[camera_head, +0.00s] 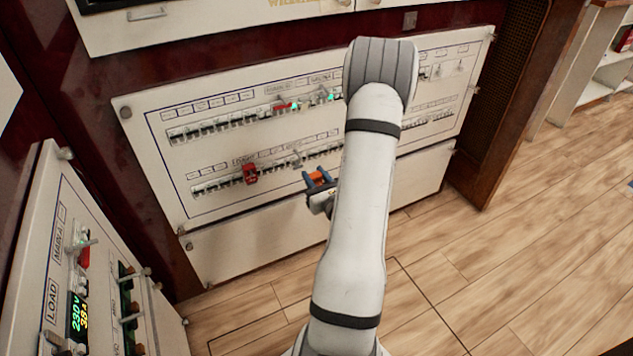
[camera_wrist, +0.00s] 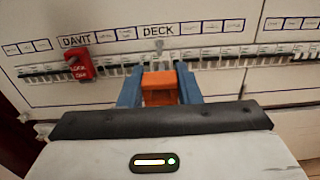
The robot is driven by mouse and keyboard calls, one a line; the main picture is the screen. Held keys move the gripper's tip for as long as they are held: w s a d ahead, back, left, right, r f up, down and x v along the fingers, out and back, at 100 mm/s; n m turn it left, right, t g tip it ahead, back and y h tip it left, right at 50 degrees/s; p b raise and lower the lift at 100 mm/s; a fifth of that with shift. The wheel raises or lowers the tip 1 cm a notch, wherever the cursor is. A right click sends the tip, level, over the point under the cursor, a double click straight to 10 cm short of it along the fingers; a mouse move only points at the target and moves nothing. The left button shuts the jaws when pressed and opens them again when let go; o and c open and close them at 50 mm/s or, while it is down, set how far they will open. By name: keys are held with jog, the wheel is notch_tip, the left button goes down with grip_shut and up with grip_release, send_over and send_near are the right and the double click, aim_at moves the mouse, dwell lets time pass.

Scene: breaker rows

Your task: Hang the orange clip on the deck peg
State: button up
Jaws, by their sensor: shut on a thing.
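The orange clip (camera_wrist: 160,87) is between the two blue fingers of my gripper (camera_wrist: 160,92) in the wrist view. In the head view the clip (camera_head: 317,177) shows as a small orange patch between the blue fingertips of my gripper (camera_head: 319,182), in front of the lower breaker row. The "DECK" label (camera_wrist: 159,31) is just beyond the clip in the wrist view. I cannot tell whether the clip touches the panel.
A red lock-out tag (camera_head: 250,174) hangs on the lower row under "DAVIT", left of my gripper; it also shows in the wrist view (camera_wrist: 80,66). A side panel (camera_head: 92,270) with pegs and a lit display stands at left. Wood floor is clear at right.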

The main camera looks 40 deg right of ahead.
dwell(0.3)
jog(key=shift+w, duration=0.25)
send_near(294, 149)
jog(key=shift+x, duration=1.35)
jog(key=shift+x, duration=2.05)
dwell(0.8)
jog(key=o, duration=1.1)
jog(key=shift+d, duration=0.1)
jog(key=shift+s, duration=0.1)
jog(key=p+v, duration=0.1)
jog(key=v, duration=0.6)
jog(key=shift+s, duration=0.35)
